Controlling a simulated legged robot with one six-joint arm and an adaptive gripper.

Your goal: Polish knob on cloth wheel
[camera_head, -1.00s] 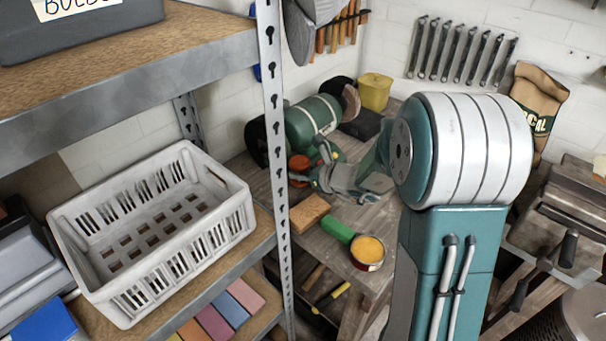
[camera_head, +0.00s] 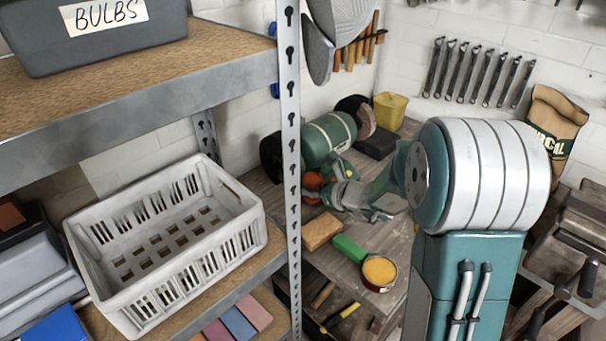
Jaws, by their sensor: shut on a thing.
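A bench machine with a green motor (camera_head: 328,138) stands at the back of the bench. A brownish wheel (camera_head: 362,114) is at its right end and a dark wheel (camera_head: 270,157) at its left, partly behind the shelf post. I cannot tell for sure which is the cloth wheel. My gripper (camera_head: 318,178) is in front of the motor, low and towards the left wheel. It is shut on a small orange-red thing, likely the knob (camera_head: 312,182). The view is too small to show whether the knob touches a wheel.
A metal shelf post (camera_head: 291,200) stands close left of my gripper. The shelf holds a white crate (camera_head: 170,245) and a grey bin (camera_head: 100,40). A brown block (camera_head: 322,230), a green-handled thing (camera_head: 349,249), a round yellow-filled tin (camera_head: 379,272) and a yellow tub (camera_head: 390,110) are on the bench.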

